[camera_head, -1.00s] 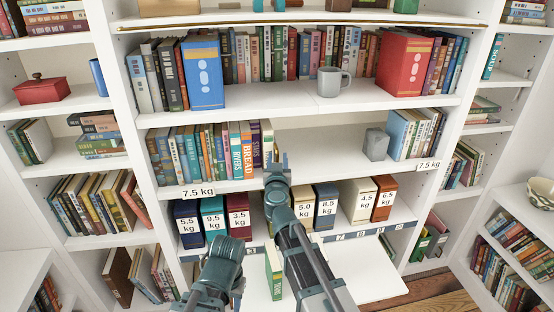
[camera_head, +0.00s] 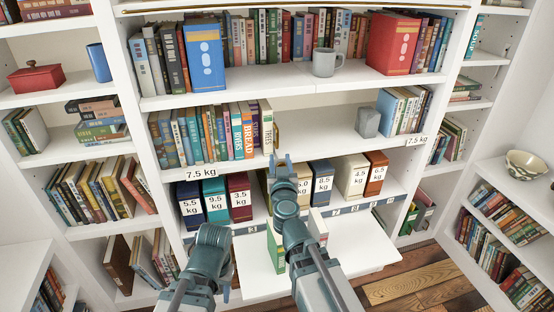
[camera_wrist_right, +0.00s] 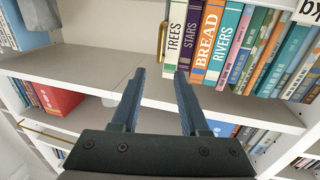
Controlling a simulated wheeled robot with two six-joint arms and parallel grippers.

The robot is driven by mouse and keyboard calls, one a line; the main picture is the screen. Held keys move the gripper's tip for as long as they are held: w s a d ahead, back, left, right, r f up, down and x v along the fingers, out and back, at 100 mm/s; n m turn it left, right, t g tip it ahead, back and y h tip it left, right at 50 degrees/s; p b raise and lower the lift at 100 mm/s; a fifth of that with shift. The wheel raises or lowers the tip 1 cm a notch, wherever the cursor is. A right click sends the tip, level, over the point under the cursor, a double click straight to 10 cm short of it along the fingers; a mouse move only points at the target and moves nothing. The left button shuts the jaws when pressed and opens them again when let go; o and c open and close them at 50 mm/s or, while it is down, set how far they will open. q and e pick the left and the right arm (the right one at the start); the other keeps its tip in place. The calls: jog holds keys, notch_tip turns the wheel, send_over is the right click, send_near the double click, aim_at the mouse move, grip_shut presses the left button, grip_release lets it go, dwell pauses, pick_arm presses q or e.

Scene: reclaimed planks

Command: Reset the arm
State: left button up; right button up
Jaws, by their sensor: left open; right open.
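My right arm reaches up the middle of the head view to the bookcase. Its gripper (camera_head: 281,160) is open and empty, just in front of the middle shelf near the end of a book row. In the right wrist view the two fingers (camera_wrist_right: 160,75) stand apart with nothing between them. The cream TREES book (camera_head: 267,128) stands at the right end of that row; it also shows in the wrist view (camera_wrist_right: 174,38), beyond the fingertips. My left gripper (camera_head: 227,290) is low in the head view, pointing down; its fingers are largely hidden behind the arm.
Weight-labelled boxes stand on the shelf below, including a red 3.5 kg one (camera_head: 239,197). A green book (camera_head: 276,250) stands below them, near a white board (camera_head: 355,250). A grey block (camera_head: 367,122) and a grey mug (camera_head: 326,62) stand on upper shelves.

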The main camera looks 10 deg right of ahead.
jog(key=s+a+f+n+g+y, duration=0.5)
jog(key=a+f+n+g+y, duration=0.2)
jog(key=a+f+y, duration=0.3)
jog(key=s+d+f+m+g+h, duration=0.3)
jog(key=s+d+f+g+h, duration=0.15)
jog(key=s+f, duration=0.2)
jog(key=s+d+f+m+g+h, duration=0.2)
jog(key=s+d+f+g+h, duration=0.1)
jog(key=s+d+f+g, duration=0.4)
jog(key=s+a+r+n, duration=0.1)
jog(key=s+a, duration=0.2)
jog(key=a, duration=0.3)
jog(key=s+a+n+h, duration=0.1)
jog(key=s+a+n, duration=0.1)
jog(key=s+a, duration=0.2)
jog(key=shift+a+r+n, duration=0.3)
jog(key=shift+a+r, duration=0.05)
jog(key=shift+a, duration=0.55)
jog(key=shift+t, duration=0.25)
jog(key=shift+d, duration=0.1)
